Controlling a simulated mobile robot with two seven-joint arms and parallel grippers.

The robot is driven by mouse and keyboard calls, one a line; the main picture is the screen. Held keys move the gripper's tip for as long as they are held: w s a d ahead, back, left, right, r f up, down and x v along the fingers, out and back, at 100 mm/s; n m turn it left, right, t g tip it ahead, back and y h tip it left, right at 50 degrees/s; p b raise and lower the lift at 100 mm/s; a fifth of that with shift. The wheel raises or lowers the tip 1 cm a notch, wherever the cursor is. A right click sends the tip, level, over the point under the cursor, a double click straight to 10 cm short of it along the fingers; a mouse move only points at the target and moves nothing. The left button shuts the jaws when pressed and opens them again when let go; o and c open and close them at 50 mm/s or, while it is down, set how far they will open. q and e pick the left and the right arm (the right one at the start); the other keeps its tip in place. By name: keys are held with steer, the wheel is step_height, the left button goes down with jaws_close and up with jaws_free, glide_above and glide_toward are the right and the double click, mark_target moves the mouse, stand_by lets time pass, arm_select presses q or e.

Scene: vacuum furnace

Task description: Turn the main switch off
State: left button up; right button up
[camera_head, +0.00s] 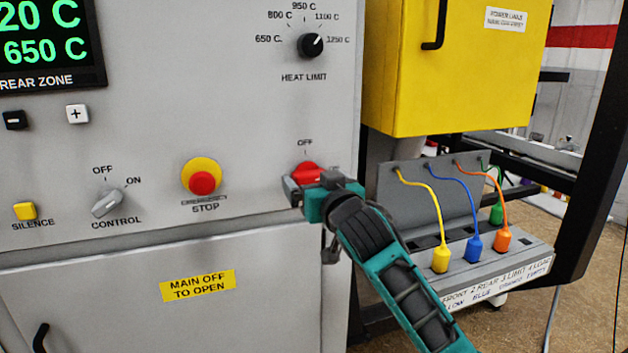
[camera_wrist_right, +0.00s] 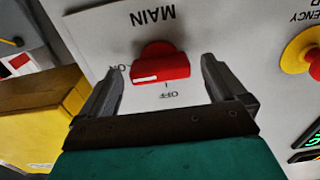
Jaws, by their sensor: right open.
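The red main switch (camera_head: 307,172) is on the grey panel's lower right, with OFF printed above it. In the right wrist view the main switch (camera_wrist_right: 160,65) shows upside down under the word MAIN, a white mark on its handle. OFF is by the white-mark side, and ON is partly hidden by a finger. I cannot tell exactly where the handle points. My right gripper (camera_head: 312,186) is at the switch, fingers open on either side of the red handle, with visible gaps in the wrist view. My left gripper is not in view.
A red stop button (camera_head: 202,182) on a yellow collar and a control knob (camera_head: 107,204) are left of the switch. A yellow cabinet (camera_head: 450,70) stands right. Below it, a grey socket box (camera_head: 430,185) has coloured plugs and cables close to my right arm.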

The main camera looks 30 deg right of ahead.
steer(key=shift+w+d, duration=0.1)
steer(key=shift+w, duration=0.35)
steer(key=c, duration=1.1)
